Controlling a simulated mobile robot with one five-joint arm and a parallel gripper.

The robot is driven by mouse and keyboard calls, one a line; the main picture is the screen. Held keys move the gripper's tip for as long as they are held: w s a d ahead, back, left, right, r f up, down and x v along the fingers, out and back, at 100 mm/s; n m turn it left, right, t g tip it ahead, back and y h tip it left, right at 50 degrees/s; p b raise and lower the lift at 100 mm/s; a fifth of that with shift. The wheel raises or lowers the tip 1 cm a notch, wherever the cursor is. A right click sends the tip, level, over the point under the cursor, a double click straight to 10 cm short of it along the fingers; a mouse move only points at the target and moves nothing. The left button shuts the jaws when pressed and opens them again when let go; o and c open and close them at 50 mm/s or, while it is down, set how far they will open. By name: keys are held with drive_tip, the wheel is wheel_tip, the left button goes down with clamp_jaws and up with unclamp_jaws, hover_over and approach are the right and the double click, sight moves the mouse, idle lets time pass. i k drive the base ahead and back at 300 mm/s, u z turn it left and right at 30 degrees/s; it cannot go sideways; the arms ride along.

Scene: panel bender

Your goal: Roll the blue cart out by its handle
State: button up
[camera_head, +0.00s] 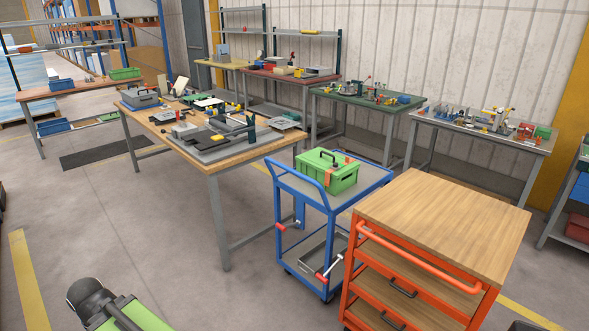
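The blue cart (331,223) stands on the floor between the wooden-topped workbench and an orange cabinet. Its blue tubular handle (297,183) rises at the near left end and faces open floor. A green toolbox (327,171) with orange latches and a dark handle sits on the cart's grey top shelf. A grey tray shows on the lower shelf, with red-and-white tools at the cart's near side. The orange cabinet hides part of the cart's right side. A green and black part of my own body shows at the bottom left, well apart from the cart. My gripper's fingers are not visible.
The orange cabinet (441,209) stands close at the cart's right. The workbench (237,149), loaded with tools, stands close behind and left, its near leg beside the cart. Open concrete floor lies left and in front. More benches line the back wall.

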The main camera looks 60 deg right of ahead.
sight(306, 190)
drive_tip(key=z, duration=0.1)
drive_tip(key=i, duration=1)
drive_tip(key=u, duration=0.05)
